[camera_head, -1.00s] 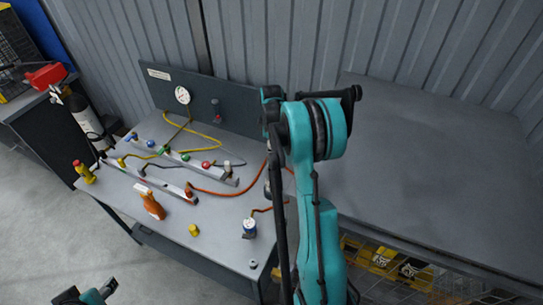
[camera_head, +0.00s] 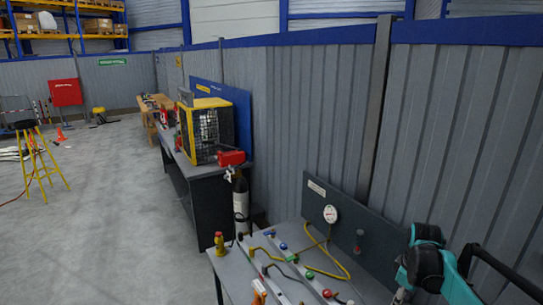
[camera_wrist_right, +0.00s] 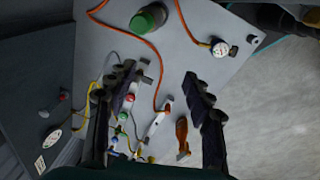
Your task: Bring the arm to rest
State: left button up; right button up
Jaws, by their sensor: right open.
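My right arm (camera_head: 430,268), teal and black, shows only in part at the lower right of the head view, in front of the dark gauge panel. In the right wrist view, my right gripper (camera_wrist_right: 158,95) is open with its two dark fingers wide apart and nothing held between them. It hangs over the grey bench (camera_wrist_right: 100,35). An orange-handled object (camera_wrist_right: 182,134) and a hose end lie below, between the fingers in the picture, apart from them as far as I can tell. My left gripper is not seen in the head view.
A green-topped cylinder (camera_wrist_right: 148,18) stands there.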

pick_arm(q)
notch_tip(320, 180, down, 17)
jog(key=b, duration=1.5)
pick_arm(e)
jog(key=s+a+f+m+t, duration=0.3)
jog(key=s+a+f, duration=0.4)
jog(key=s+a, duration=0.2)
jog(key=s+a+f+m+t, duration=0.3)
jog(key=s+a+f, duration=0.5)
jog(key=a, duration=0.5)
jog(key=shift+s+m, duration=0.45)
jog(key=shift+m, duration=0.35)
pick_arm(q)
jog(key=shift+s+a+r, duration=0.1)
